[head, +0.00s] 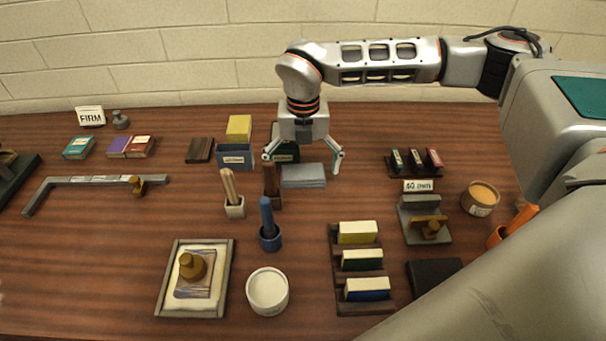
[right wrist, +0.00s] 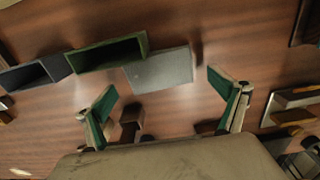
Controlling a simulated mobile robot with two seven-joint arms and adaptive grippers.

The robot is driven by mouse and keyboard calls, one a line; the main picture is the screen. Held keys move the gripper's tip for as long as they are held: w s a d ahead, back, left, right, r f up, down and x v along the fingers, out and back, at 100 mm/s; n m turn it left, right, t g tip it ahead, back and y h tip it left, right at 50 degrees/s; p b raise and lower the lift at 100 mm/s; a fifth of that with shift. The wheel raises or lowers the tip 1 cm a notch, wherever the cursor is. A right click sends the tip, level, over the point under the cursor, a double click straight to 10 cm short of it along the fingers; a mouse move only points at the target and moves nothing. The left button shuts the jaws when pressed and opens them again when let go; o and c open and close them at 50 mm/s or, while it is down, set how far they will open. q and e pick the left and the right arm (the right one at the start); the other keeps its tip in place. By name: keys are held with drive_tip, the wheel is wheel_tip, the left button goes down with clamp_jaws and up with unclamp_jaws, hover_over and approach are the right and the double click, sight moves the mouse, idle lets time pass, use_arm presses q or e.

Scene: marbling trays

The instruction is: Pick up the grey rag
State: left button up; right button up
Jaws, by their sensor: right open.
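The grey rag (head: 303,176) lies folded flat on the wooden table, just in front of a dark green box. It also shows in the right wrist view as a pale grey rectangle (right wrist: 160,71). My right gripper (head: 302,165) points down over the rag with its fingers spread wide, one to each side of it. In the right wrist view the open right gripper (right wrist: 164,88) has nothing between its green-padded fingers, and the rag appears beyond the fingertips. My left gripper is not in view.
The dark green box (right wrist: 108,53) and a blue box (head: 234,156) stand close to the rag. A dark brown upright block (head: 270,182) stands near its left end. Bare table lies between rag and rack.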

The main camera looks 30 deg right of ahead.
sight(303, 174)
drive_tip(key=shift+f, duration=0.5)
drive_tip(key=c, duration=1.1)
drive_tip(key=shift+r, duration=0.1)
wheel_tip(303, 174, up, 20)
drive_tip(key=shift+f, duration=0.1)
drive_tip(key=shift+o, duration=0.2)
